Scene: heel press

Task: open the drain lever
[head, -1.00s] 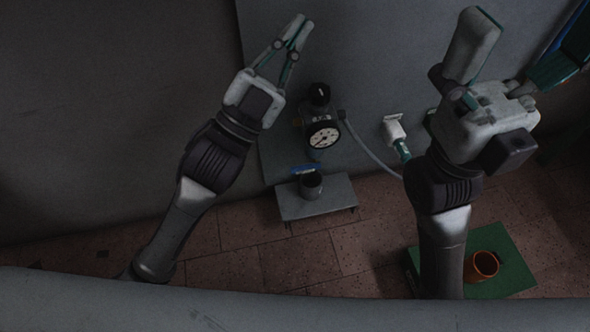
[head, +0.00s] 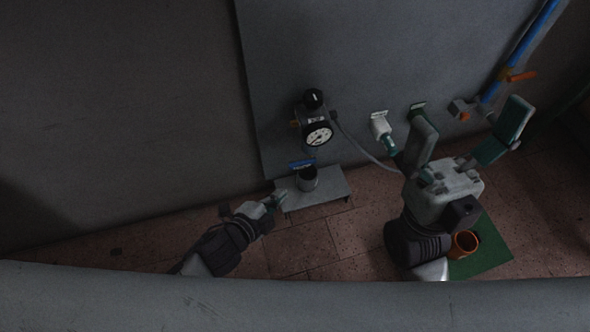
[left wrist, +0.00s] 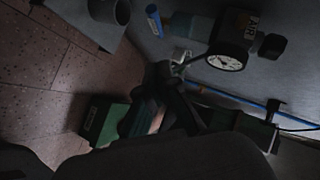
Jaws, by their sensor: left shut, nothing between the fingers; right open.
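A small blue lever (head: 301,163), which looks like the drain lever, sits below the round white gauge (head: 318,134) on the wall panel. It also shows in the left wrist view (left wrist: 154,20). A dark open cup (head: 307,179) stands under it on a grey shelf (head: 330,187). My left gripper (head: 275,199) is shut and empty by the shelf's left end, below and left of the lever. Its dark fingers also show in the left wrist view (left wrist: 165,82). My right gripper (head: 470,122) is open, its fingers wide apart, well to the right.
A black knob (head: 313,98) sits above the gauge. A grey hose runs right from it past a white fitting (head: 380,127). A blue pipe with an orange lever (head: 520,76) is at the upper right. An orange cup (head: 463,243) stands on a green mat (head: 492,247).

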